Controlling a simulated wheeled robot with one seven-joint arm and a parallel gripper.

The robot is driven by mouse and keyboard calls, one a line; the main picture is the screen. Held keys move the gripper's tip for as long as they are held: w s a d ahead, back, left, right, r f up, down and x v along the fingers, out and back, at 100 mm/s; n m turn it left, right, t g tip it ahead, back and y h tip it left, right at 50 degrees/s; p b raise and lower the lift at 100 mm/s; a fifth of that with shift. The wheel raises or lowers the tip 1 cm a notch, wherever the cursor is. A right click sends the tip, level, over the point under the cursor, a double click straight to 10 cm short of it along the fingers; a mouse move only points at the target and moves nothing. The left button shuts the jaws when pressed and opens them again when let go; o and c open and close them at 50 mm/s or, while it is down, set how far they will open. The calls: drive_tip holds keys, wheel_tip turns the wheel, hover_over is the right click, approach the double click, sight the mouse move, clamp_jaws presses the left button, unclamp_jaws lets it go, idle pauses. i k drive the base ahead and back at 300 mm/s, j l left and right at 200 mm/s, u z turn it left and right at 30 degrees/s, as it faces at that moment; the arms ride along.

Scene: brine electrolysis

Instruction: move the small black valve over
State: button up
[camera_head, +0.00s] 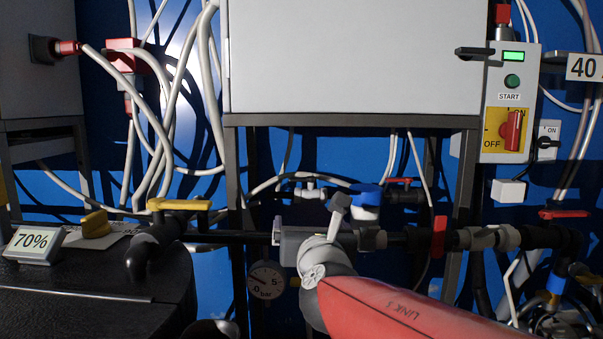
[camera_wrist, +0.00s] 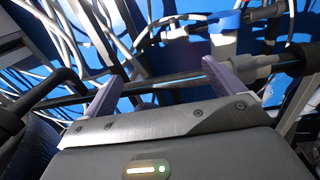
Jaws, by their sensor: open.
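I cannot tell for sure which part is the small black valve. A dark valve body (camera_head: 405,196) with a small red handle sits behind the pipe, right of the blue-capped fitting (camera_head: 366,194). My gripper (camera_head: 277,232) is at the horizontal black pipe (camera_head: 220,237), seen partly from behind my wrist. Nothing is held.
A yellow-handled valve (camera_head: 179,205) is at the left, and red handles (camera_head: 439,237) (camera_head: 563,214) are at the right. A pressure gauge (camera_head: 266,280) hangs below the pipe. A grey cabinet (camera_head: 355,55) is above. Loose white cables hang at left. A 70% display (camera_head: 34,243) stands at left.

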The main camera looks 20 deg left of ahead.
sight(310, 179)
drive_tip(key=i+j, duration=0.15)
drive_tip(key=i, duration=0.3)
drive_tip(key=i+j, duration=0.15)
drive_tip(key=i, duration=0.3)
